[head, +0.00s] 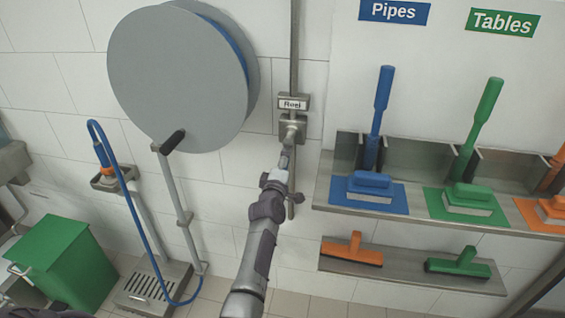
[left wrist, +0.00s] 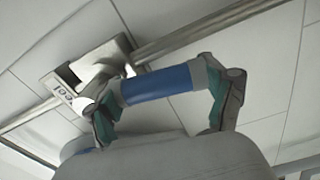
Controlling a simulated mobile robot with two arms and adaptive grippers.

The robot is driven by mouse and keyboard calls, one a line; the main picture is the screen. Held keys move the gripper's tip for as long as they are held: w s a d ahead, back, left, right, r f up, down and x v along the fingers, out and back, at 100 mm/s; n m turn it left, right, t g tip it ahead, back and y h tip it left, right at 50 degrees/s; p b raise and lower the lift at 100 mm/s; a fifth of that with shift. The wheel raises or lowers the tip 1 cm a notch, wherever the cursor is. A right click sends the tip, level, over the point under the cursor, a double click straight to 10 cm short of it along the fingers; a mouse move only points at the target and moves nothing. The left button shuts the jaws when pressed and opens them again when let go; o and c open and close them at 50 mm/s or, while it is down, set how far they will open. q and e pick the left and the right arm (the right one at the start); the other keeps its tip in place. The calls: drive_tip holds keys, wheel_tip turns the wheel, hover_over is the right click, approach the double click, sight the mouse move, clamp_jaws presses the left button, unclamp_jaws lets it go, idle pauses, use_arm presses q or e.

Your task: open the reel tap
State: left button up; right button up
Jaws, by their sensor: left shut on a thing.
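The reel tap (head: 291,128) is a grey metal fitting on a vertical wall pipe, just under the "Reel" label (head: 292,103). My left gripper (head: 285,160) reaches up to it from below and covers part of it in the head view. In the left wrist view, my left gripper (left wrist: 167,92) is shut on the tap's blue lever (left wrist: 160,83), with one finger at each end of the blue part. The pale tap body (left wrist: 100,65) sits beside it against the pipe. My right gripper is in neither view.
A large grey hose reel (head: 175,80) with a black crank handle (head: 172,141) is at upper left. A blue hose (head: 135,205) hangs below it. A green bin (head: 62,262) stands lower left. Shelves with brushes (head: 368,187) are close on the right.

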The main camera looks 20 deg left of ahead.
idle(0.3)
use_arm(q)
drive_tip(key=o, duration=1.5)
drive_tip(key=shift+o, duration=0.2)
